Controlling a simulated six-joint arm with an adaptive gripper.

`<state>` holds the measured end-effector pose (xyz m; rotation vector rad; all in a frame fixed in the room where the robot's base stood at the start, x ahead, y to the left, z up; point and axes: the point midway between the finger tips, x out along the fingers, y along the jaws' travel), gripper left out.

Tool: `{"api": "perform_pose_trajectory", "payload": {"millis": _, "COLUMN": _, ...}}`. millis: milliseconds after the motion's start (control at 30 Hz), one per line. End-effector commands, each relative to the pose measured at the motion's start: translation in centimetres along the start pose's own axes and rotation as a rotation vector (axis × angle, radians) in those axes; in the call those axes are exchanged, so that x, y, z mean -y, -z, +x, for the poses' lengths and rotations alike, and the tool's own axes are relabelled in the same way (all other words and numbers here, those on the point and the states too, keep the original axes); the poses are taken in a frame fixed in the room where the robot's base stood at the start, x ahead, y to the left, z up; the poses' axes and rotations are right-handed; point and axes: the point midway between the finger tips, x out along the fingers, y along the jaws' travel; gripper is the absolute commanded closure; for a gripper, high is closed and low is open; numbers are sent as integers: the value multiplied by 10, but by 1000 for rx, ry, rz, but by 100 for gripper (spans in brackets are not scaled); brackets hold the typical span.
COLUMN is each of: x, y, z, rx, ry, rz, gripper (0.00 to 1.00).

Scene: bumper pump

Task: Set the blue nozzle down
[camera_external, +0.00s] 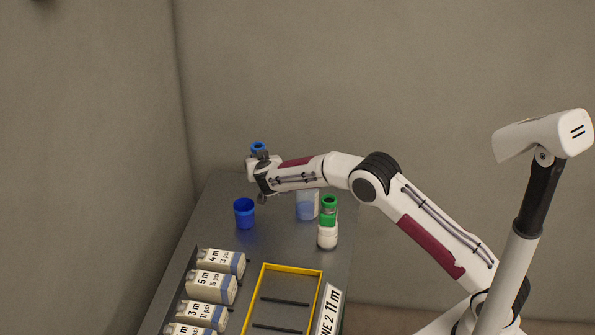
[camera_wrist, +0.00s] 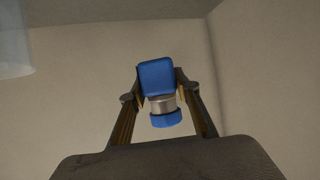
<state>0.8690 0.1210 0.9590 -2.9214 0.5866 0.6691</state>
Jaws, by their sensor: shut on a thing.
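The blue nozzle (camera_wrist: 157,76) is a blue block with a silver collar and a blue ring at its other end. In the wrist view it sits between the two fingers of my gripper (camera_wrist: 158,90), which are shut on it. In the external view the blue nozzle (camera_external: 258,148) shows above my gripper (camera_external: 262,170). My gripper is over the far part of the dark table (camera_external: 224,193), apart from its surface.
A blue cup (camera_external: 244,214) stands below my gripper. A clear container with blue contents (camera_external: 307,206) and a white bottle with a green top (camera_external: 328,225) stand to the right. Several labelled blocks (camera_external: 212,287) and a yellow-rimmed tray (camera_external: 291,268) lie nearer the front.

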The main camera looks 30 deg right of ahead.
Motion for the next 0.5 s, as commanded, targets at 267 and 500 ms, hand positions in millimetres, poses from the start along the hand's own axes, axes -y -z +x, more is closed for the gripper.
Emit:
{"api": "perform_pose_trajectory", "payload": {"millis": 267, "x": 0, "y": -32, "z": 15, "rx": 1, "ry": 0, "rz": -3, "gripper": 96}}
{"api": "perform_pose_trajectory", "payload": {"millis": 500, "x": 0, "y": -50, "z": 24, "rx": 0, "ry": 1, "rz": -2, "gripper": 96}}
